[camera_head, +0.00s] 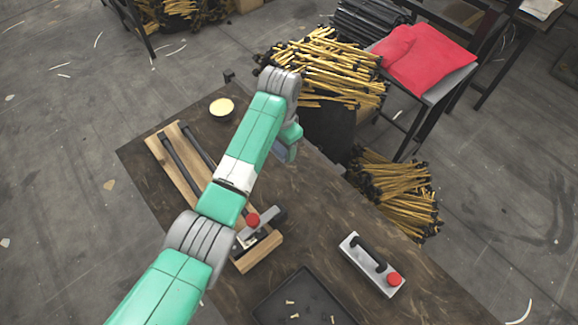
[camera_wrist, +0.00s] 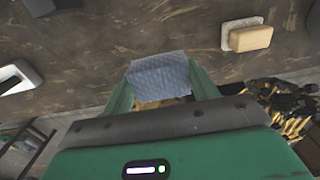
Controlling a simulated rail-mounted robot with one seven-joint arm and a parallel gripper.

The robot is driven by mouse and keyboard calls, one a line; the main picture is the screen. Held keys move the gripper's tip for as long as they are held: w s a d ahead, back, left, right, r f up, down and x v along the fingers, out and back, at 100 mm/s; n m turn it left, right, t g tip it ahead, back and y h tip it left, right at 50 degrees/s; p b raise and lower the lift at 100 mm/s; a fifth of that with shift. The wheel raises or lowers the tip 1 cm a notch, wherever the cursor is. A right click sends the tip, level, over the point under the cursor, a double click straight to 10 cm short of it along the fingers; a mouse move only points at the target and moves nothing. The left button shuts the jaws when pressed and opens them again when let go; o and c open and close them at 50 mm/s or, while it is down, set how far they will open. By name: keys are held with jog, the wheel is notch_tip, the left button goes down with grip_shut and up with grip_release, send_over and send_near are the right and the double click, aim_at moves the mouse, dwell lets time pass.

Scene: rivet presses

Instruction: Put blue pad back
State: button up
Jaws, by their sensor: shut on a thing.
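The blue pad (camera_wrist: 160,78) is a pale blue, finely patterned block. In the wrist view it sits between the two green fingers of my gripper (camera_wrist: 161,86), which is shut on it. It appears held above the brown worktable (camera_wrist: 105,65). In the head view my gripper (camera_head: 285,150) is over the table's far right part, near its edge, and a small bit of the blue pad shows at its end. The arm hides part of the table there. I cannot tell the pad's exact height above the table.
One press (camera_head: 372,265) with a red knob stands at right; another (camera_head: 260,225) is on a wooden board (camera_head: 180,165). A dark tray (camera_head: 265,310) holds small rivets. A tan block (camera_wrist: 250,38) lies on a pale base.

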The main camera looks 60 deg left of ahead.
aim_at(282, 168)
notch_tip(282, 168, down, 8)
jog(key=b, duration=0.2)
jog(key=shift+r+b, duration=0.1)
jog(key=shift+b, duration=0.25)
jog(key=shift+r, duration=0.1)
jog(key=o, duration=0.9)
notch_tip(282, 168, up, 12)
jog(key=p, duration=0.5)
jog(key=shift+w, duration=0.1)
